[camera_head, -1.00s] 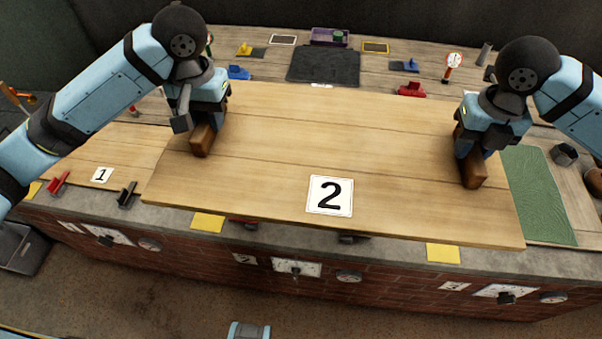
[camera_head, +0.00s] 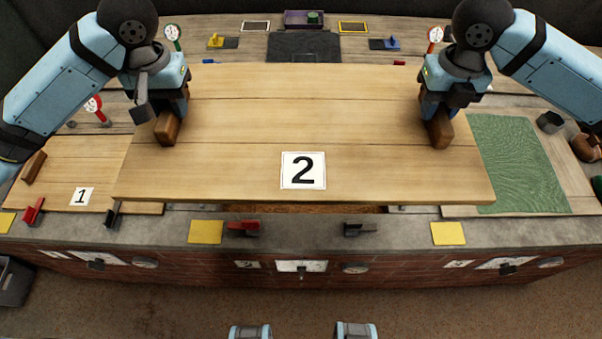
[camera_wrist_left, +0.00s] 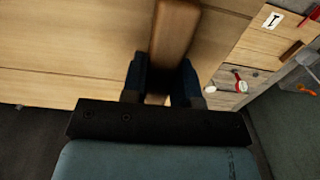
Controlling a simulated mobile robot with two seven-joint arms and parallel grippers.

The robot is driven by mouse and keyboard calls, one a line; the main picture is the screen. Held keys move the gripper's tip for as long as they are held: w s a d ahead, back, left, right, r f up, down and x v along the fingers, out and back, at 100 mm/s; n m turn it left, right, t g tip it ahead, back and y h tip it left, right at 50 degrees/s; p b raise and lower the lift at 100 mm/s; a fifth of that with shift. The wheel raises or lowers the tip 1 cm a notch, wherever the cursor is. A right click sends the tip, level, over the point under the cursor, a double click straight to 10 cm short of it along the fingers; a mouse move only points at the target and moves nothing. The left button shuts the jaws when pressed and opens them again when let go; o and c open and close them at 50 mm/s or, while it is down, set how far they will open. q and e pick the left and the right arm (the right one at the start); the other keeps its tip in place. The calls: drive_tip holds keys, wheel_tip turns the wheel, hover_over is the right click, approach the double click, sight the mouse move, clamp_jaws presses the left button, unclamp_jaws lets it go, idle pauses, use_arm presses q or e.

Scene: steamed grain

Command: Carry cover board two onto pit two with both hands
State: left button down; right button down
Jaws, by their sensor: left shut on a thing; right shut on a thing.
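Cover board two (camera_head: 330,120) is a wide pale plank panel with a white label "2" (camera_head: 303,170). It is held up over the middle of the brick counter and hides most of pit two (camera_head: 320,209), whose brownish front strip shows below the board's near edge. My left gripper (camera_head: 168,122) is shut on the board's left brown wooden handle (camera_head: 165,128); the left wrist view shows its fingers on both sides of that handle (camera_wrist_left: 172,40). My right gripper (camera_head: 440,118) is shut on the right brown handle (camera_head: 438,134).
Board "1" (camera_head: 70,172) lies at left, partly under the held board's left edge. A green mat (camera_head: 515,165) lies at right. Red (camera_head: 243,228) and black (camera_head: 360,229) levers and yellow patches (camera_head: 205,232) line the front ledge. A dark plate (camera_head: 305,46) lies behind.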

use_arm(q)
drive_tip(key=shift+w+a+r, duration=0.1)
drive_tip(key=shift+w+a, duration=0.05)
drive_tip(key=shift+a, duration=0.1)
use_arm(e)
drive_tip(key=shift+w, duration=0.15)
drive_tip(key=shift+d, duration=0.1)
